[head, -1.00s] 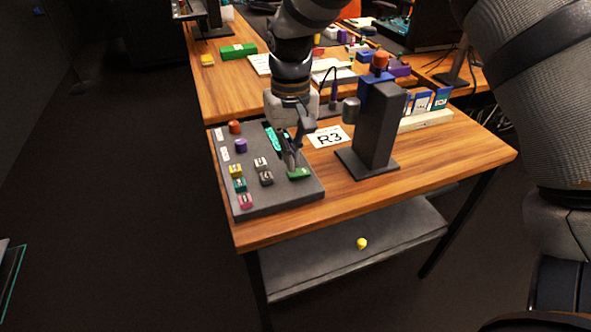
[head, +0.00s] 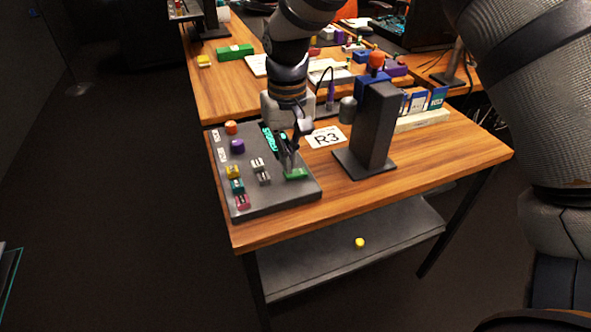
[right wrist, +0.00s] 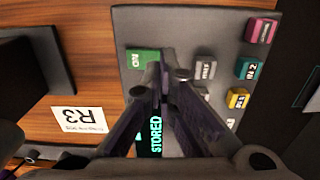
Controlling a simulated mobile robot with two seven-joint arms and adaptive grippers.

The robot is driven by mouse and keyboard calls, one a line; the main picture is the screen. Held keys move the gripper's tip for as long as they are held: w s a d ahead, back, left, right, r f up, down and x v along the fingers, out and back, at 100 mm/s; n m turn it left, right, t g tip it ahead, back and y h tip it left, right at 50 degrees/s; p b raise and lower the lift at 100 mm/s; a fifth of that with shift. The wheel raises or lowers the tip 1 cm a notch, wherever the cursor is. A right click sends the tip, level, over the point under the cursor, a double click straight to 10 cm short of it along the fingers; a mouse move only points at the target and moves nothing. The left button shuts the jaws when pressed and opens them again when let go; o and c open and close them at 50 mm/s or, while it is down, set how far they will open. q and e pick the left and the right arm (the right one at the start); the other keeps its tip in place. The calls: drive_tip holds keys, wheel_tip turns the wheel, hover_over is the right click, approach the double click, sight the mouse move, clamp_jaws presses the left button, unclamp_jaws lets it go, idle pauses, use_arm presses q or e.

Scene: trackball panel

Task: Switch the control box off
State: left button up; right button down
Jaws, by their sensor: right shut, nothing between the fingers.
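The control box (head: 275,199) is a grey sloped panel at the table's left front edge; its grey face also fills the middle of the right wrist view (right wrist: 190,22). A green switch (head: 296,174) sits at its near right corner; in the right wrist view the green switch (right wrist: 141,60) carries the label ON. A dark display (right wrist: 155,138) with teal letters reads STORED. My right gripper (head: 289,170) is shut and empty, fingertips pointing down close beside the green switch. I cannot tell whether they touch it. My left gripper is not in view.
Orange (head: 231,127) and purple (head: 237,146) knobs, grey switches (head: 261,170) and yellow, teal and pink switches (head: 237,186) share the panel. A dark upright stand (head: 372,130) and an R3 card (head: 326,137) are to its right.

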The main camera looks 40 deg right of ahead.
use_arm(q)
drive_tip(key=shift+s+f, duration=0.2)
use_arm(e)
drive_tip(key=shift+f, duration=1.2)
idle(0.5)
drive_tip(key=shift+r+p, duration=0.95)
drive_tip(key=shift+r, duration=2.7)
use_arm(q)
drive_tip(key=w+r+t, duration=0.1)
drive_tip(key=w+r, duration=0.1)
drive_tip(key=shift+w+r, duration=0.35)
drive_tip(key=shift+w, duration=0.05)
use_arm(e)
drive_tip(key=shift+f, duration=0.1)
